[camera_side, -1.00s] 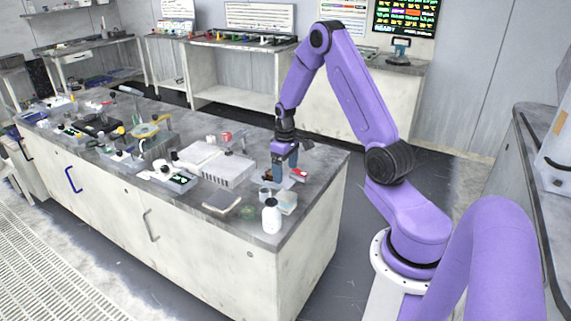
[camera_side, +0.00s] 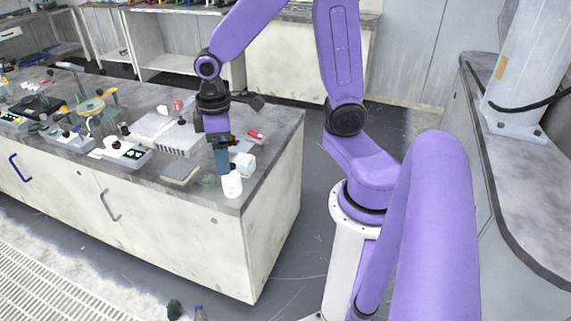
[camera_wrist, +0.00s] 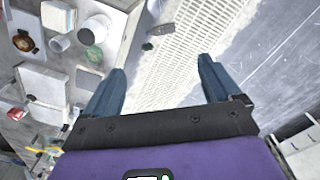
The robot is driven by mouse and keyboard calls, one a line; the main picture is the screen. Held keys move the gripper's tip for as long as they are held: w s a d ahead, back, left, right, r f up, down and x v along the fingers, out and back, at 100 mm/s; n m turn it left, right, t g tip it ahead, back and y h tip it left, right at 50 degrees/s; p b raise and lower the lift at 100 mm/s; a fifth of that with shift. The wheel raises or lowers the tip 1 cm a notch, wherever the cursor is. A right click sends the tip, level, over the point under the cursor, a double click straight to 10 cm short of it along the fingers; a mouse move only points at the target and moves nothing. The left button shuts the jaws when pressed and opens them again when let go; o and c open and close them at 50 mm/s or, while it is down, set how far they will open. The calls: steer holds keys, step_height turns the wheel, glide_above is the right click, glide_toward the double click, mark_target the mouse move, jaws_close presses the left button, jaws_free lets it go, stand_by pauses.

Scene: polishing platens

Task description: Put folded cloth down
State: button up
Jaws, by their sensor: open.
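A flat grey square piece (camera_side: 180,171) lies on the bench near its front edge in the side view. It may be the folded cloth, but I cannot tell for sure. My gripper (camera_side: 222,172) points down near the bench's front right corner, by a white bottle (camera_side: 232,186). In the wrist view my gripper (camera_wrist: 162,82) is open, with two blue fingers wide apart and nothing between them. The floor grating shows beyond the fingers.
A small white box (camera_side: 244,165) and a green dish (camera_side: 208,181) stand close to my gripper. A white block (camera_side: 172,132) and several tools sit to the left. A dark green lump (camera_side: 174,310) lies on the floor before the bench.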

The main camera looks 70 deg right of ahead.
steer(key=s+a+r+n, duration=0.2)
steer(key=s, duration=0.6)
steer(key=s+a+r+n, duration=0.1)
steer(key=s+a+n, duration=0.1)
steer(key=s, duration=0.7)
steer(key=shift+r+n, duration=0.35)
steer(key=shift+n, duration=0.45)
steer(key=shift+o, duration=0.5)
